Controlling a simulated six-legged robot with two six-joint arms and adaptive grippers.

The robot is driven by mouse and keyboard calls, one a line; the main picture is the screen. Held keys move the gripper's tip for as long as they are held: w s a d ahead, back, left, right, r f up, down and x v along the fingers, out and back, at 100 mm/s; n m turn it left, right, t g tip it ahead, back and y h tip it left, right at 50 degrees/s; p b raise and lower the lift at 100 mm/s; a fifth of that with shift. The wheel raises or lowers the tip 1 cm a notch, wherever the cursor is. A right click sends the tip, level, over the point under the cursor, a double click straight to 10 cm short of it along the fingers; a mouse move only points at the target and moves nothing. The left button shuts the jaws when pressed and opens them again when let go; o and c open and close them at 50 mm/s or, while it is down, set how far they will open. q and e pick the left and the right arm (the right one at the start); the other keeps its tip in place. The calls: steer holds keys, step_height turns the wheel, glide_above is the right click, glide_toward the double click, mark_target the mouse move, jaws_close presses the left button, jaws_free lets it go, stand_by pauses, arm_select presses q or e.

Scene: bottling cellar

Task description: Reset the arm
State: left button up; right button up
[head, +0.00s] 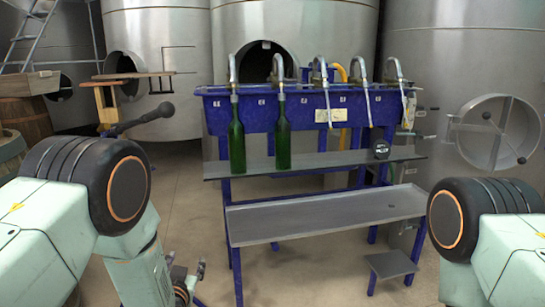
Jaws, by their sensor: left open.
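My left arm comes in from the left, with its dark round joint high and its pale green link hanging down. My left gripper (189,279) is low in the picture, left of the blue filling stand's legs. It is open and I see nothing in it. My right arm shows only its dark joint and pale green link at the right edge. My right gripper is out of view.
A blue bottle filler (300,112) with several spouts stands ahead. Two green bottles, left (237,140) and right (283,135), are under its spouts. A grey tray (325,214) sits below, a small step (390,264) at right. Steel tanks (165,40) stand behind.

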arm_select(q)
steer(key=s+a+f+n+g+h+p, duration=0.1)
steer(key=s+f+g, duration=0.4)
steer(key=s, duration=0.5)
steer(key=s+f+g+p, duration=0.2)
steer(key=s+f+g, duration=0.1)
steer(key=s+f, duration=0.5)
steer(key=s+r+g+p, duration=0.2)
steer(key=s+g, duration=0.1)
steer(key=s, duration=1)
steer(key=s+r+n+g+h+p, duration=0.1)
steer(key=s+g, duration=0.3)
steer(key=s, duration=1)
steer(key=shift+r+p, duration=0.55)
steer(key=shift+p, duration=0.25)
steer(key=shift+w, duration=0.1)
